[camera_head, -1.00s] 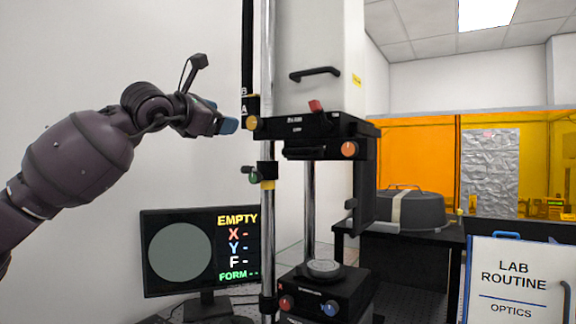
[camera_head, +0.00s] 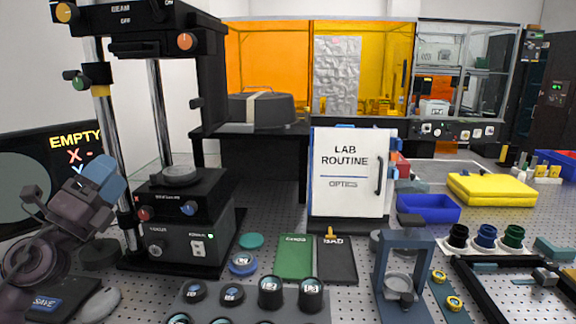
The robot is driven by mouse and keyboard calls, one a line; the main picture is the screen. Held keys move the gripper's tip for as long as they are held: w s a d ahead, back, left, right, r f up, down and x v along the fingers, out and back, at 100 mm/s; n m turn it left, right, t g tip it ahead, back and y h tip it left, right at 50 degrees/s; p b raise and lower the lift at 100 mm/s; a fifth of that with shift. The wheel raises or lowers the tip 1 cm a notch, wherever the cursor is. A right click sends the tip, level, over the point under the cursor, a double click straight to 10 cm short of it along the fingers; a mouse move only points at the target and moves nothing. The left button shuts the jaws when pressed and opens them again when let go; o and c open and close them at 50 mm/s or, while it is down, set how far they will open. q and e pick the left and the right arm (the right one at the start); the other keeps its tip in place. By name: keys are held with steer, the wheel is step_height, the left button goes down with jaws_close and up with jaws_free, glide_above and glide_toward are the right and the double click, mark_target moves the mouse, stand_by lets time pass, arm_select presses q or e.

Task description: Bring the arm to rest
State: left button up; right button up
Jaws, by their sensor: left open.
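My left gripper (camera_head: 101,181) is at the lower left of the head view, in front of the monitor (camera_head: 28,185), with blue fingertips pointing up and right. It is open, and I see nothing between its fingers. The interferometer (camera_head: 180,205) stands just right of it, with a round stage (camera_head: 176,174) on its base. The gripper overlaps the left side of the instrument's post in the picture; whether they touch, I cannot tell. My right gripper is not in view.
A rack (camera_head: 250,312) of round optics lies in front, with green (camera_head: 295,257) and black (camera_head: 337,262) pads behind it. A LAB ROUTINE board (camera_head: 349,172) stands mid-bench. A blue bin (camera_head: 428,208) and a yellow case (camera_head: 491,189) are at right. Below the gripper are a SAVE pad (camera_head: 48,303) and a mouse (camera_head: 101,303).

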arm_select(q)
steer(key=s+a+f+n+g+y, duration=0.25)
steer(key=s+f+n+y, duration=0.2)
steer(key=f+n, duration=0.4)
steer(key=s+a+f+n+g+y, duration=0.1)
steer(key=s+f+n+g+y, duration=0.25)
steer(key=f+n+y, duration=0.45)
steer(key=s+a+f+n+g+y, duration=0.2)
steer(key=s+f+n+y, duration=0.25)
steer(key=f+n, duration=0.4)
steer(key=s+d+f+n+g+h, duration=0.1)
steer(key=s+d+f+g+h, duration=0.15)
steer(key=s+f+g, duration=0.35)
steer(key=s+d+f+n+g+h, duration=0.15)
steer(key=s+d+f, duration=0.25)
steer(key=s, duration=0.5)
steer(key=s+d+f+n+g+h, duration=0.1)
steer(key=s+d+f+g+h, duration=0.15)
steer(key=s+f+g, duration=0.35)
steer(key=w+f+t, duration=0.6)
steer(key=f+t, duration=0.3)
steer(key=t, duration=0.1)
steer(key=shift+w+d, duration=0.15)
steer(key=shift+w, duration=0.05)
